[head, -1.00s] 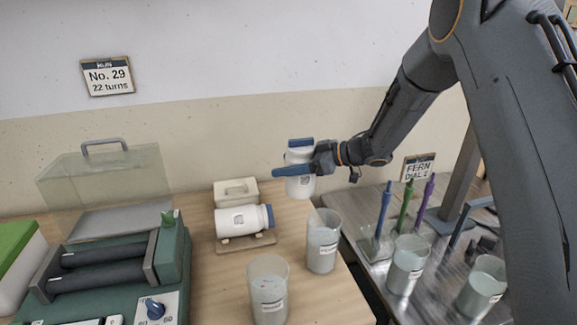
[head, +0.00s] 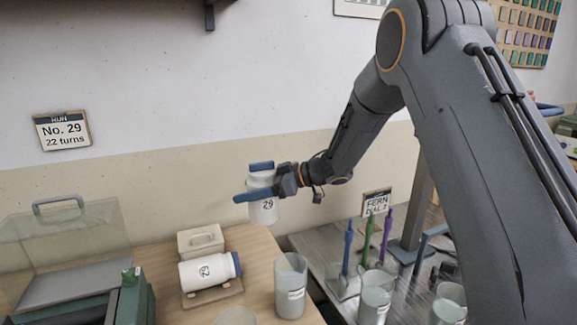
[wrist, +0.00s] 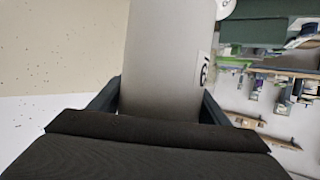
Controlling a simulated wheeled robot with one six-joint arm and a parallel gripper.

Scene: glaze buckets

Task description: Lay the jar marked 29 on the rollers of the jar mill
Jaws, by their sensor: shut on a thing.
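The white jar marked 29 (head: 264,209) with a blue lid hangs upright in the air in the head view. My gripper (head: 262,190) is shut on it just below the lid. The jar's pale side also fills the middle of the wrist view (wrist: 165,60), between the two fingers, with part of its label at the right. The jar mill (head: 130,300) is at the lower left of the head view. The jar is to the right of the mill and higher.
Another white jar (head: 207,271) lies on a small stand, with a lidded box (head: 201,240) behind it. A glaze bucket (head: 290,287) stands to the right. A clear cover (head: 75,245) stands behind the mill. A sign (head: 62,130) reads No. 29, 22 turns.

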